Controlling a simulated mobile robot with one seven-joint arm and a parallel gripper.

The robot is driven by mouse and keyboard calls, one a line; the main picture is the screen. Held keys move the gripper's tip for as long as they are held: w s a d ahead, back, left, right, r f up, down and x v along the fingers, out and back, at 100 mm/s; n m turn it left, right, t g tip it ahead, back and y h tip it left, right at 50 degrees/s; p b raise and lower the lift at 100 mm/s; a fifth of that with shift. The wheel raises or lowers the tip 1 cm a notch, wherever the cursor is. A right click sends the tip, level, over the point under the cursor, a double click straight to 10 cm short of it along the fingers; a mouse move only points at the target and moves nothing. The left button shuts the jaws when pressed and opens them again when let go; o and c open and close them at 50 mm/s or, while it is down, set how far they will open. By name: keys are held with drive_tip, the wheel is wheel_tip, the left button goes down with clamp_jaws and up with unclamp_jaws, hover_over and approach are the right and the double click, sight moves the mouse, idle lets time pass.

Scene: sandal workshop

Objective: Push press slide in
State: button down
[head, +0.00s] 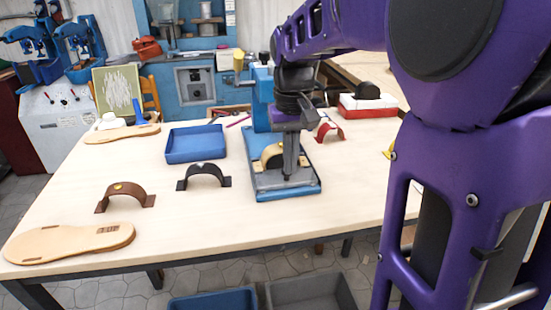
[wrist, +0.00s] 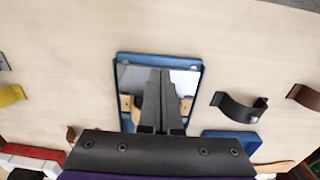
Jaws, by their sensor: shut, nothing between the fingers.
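The blue press (head: 260,100) stands on the table, with its upright behind my gripper. Its low blue base holds a grey metal slide (head: 262,181), which reaches toward the front of the base. In the wrist view the slide (wrist: 185,78) is a shiny plate inside the blue rim. A tan strap (head: 268,157) sits arched on the slide, partly hidden by my fingers; its two ends show in the wrist view (wrist: 126,103). My gripper (head: 287,177) is shut and empty, pointing down over the front part of the slide. Whether the fingertips touch it I cannot tell.
A black strap (head: 204,174), a brown strap (head: 125,194) and a blue tray (head: 196,144) lie left of the press. Sandal soles (head: 70,242) lie further left. The front table strip is clear.

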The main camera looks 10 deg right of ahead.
sight(278, 146)
drive_tip(key=shift+f, duration=2.05)
drive_tip(key=shift+w, duration=0.1)
drive_tip(key=shift+w+r+p, duration=0.1)
drive_tip(key=shift+w+p, duration=3.35)
drive_tip(key=shift+w, duration=2.65)
drive_tip(key=r+p, duration=0.4)
drive_tip(key=r, duration=0.1)
drive_tip(key=shift+s, duration=0.2)
drive_tip(key=shift+s+r, duration=0.15)
drive_tip(key=shift+r, duration=0.8)
